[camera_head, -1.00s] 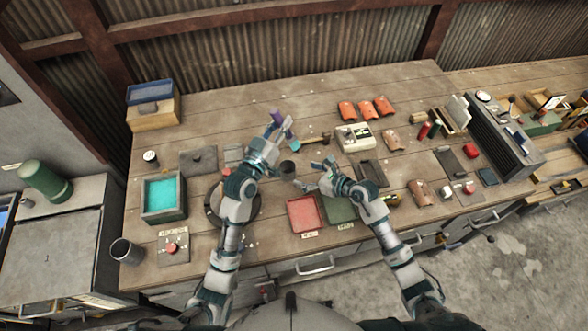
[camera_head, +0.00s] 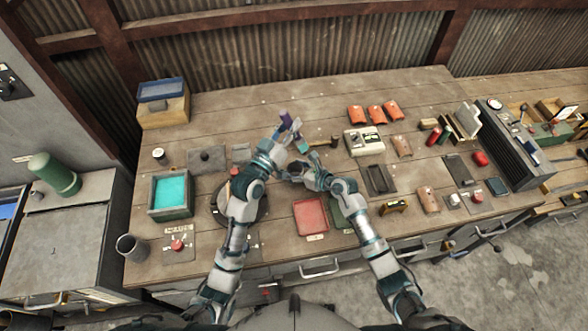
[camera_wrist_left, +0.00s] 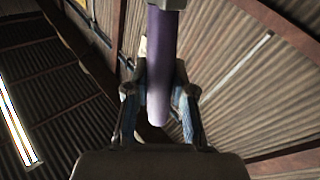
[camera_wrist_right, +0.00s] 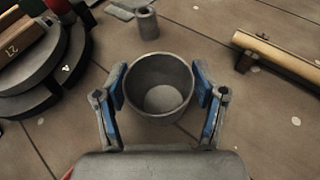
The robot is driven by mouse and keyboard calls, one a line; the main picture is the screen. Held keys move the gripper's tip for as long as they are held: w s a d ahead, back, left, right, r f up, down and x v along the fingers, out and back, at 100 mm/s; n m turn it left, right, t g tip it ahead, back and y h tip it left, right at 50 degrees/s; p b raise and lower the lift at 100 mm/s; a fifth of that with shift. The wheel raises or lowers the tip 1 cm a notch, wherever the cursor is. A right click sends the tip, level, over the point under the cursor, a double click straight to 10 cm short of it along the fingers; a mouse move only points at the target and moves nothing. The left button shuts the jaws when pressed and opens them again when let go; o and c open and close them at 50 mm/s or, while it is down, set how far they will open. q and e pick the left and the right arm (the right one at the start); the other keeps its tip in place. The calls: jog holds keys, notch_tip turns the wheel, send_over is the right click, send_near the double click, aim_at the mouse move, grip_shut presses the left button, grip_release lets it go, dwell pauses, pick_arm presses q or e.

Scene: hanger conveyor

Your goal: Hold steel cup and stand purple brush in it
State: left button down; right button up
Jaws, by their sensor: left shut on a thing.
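The purple brush (camera_wrist_left: 161,62) is clamped between the fingers of my left gripper (camera_wrist_left: 160,92). In the head view its purple handle (camera_head: 285,117) shows at my left gripper (camera_head: 289,128), above the table and behind the cup. The grey steel cup (camera_wrist_right: 160,88) stands upright and looks empty. My right gripper (camera_wrist_right: 160,98) is open, with one finger on each side of the cup and narrow gaps visible. In the head view my right gripper (camera_head: 296,170) is low over the table and mostly hides the cup.
A hammer (camera_head: 322,143) lies just behind the right gripper. A round dark turntable (camera_head: 222,212) is under the left forearm. A red tray (camera_head: 310,216) lies in front. Another grey metal can (camera_head: 131,247) stands at the table's left corner. The back middle of the table is clear.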

jog(key=c, duration=0.7)
pick_arm(q)
jog(key=shift+w+f+m+g, duration=0.2)
jog(key=shift+m+g, duration=0.1)
jog(key=shift+g, duration=0.1)
notch_tip(320, 180, down, 12)
jog(key=m+g, duration=0.1)
jog(key=shift+w+a+r+y, duration=0.2)
jog(key=shift+w+y, duration=0.1)
jog(key=shift+y, duration=0.1)
pick_arm(e)
jog(key=shift+f, duration=0.1)
pick_arm(q)
jog(key=c, duration=0.9)
grip_release()
